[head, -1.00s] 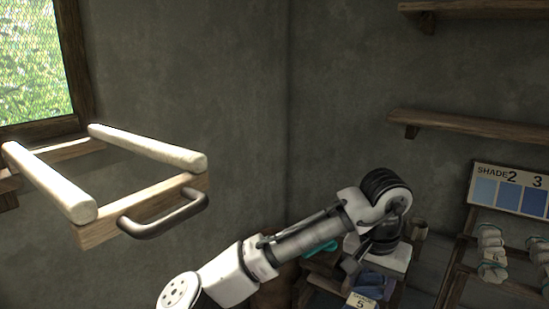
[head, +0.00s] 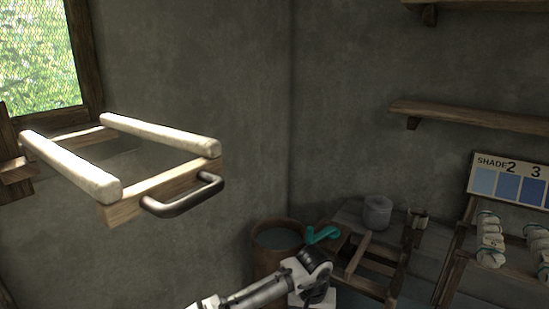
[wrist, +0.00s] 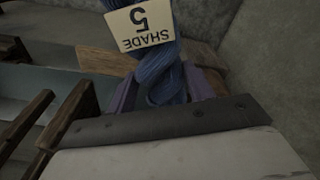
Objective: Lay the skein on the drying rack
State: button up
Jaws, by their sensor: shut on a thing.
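My gripper (wrist: 165,95) is shut on the skein, with a purplish finger on either side. In the head view my gripper and the skein are not visible; only my arm shows low in the middle. The frame with two pale rods (head: 160,132) on the wall at left, which looks like the drying rack, has bare rods and a dark handle (head: 185,196) in front. My arm is below and right of it.
A brown barrel of dark liquid (head: 278,238) and a teal object (head: 321,234) stand behind my arm. A low wooden bench (head: 368,262) is to their right. Pale skeins (head: 490,240) hang at far right under a shade card (head: 508,184). The wall between is clear.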

jog(key=s+a+f, duration=0.2)
jog(key=a+f, duration=0.1)
jog(key=f, duration=0.5)
jog(key=s+a+f+n, duration=0.1)
jog(key=s+a+f, duration=0.1)
jog(key=f, duration=0.6)
jog(key=s+a+f+n, duration=0.1)
jog(key=a+f, duration=0.3)
jog(key=f, duration=0.4)
jog(key=shift+s+f, duration=0.3)
jog(key=shift+s, duration=0.35)
jog(key=shift+s+a, duration=0.15)
